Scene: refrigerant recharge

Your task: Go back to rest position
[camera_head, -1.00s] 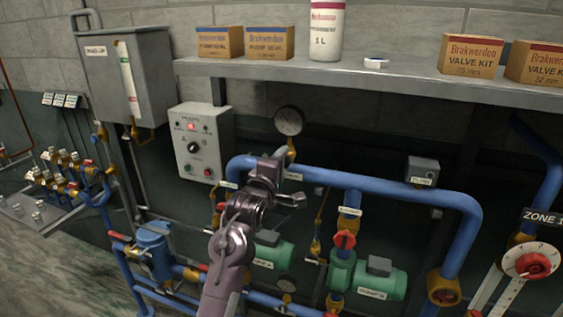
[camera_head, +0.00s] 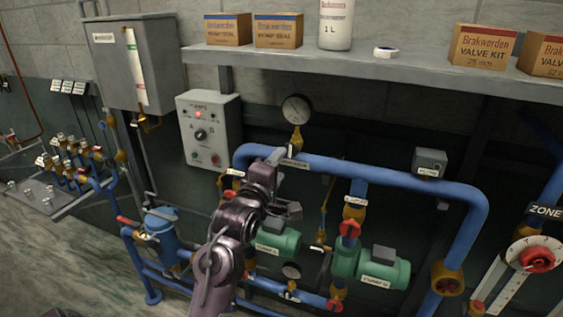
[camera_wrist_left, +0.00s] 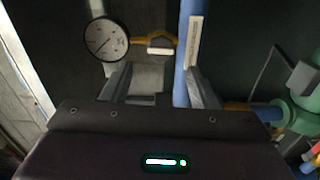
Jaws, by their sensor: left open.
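My left gripper (camera_head: 290,182) is in front of the blue pipework (camera_head: 390,180), below the pressure gauge (camera_head: 297,110). Its jaws are open with nothing between them. In the left wrist view the two fingers of the left gripper (camera_wrist_left: 160,86) stand apart. A round white gauge (camera_wrist_left: 105,39) and a blue pipe (camera_wrist_left: 184,50) with a white label show beyond them. I cannot tell from the head view whether the gripper touches the pipe. My right gripper is not in view.
A grey control box (camera_head: 210,130) with a red lamp hangs left of the gripper. Green pumps (camera_head: 385,268) and a blue strainer (camera_head: 160,235) sit low around the arm. A shelf (camera_head: 400,62) with boxes runs above. Open floor (camera_head: 60,255) lies at lower left.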

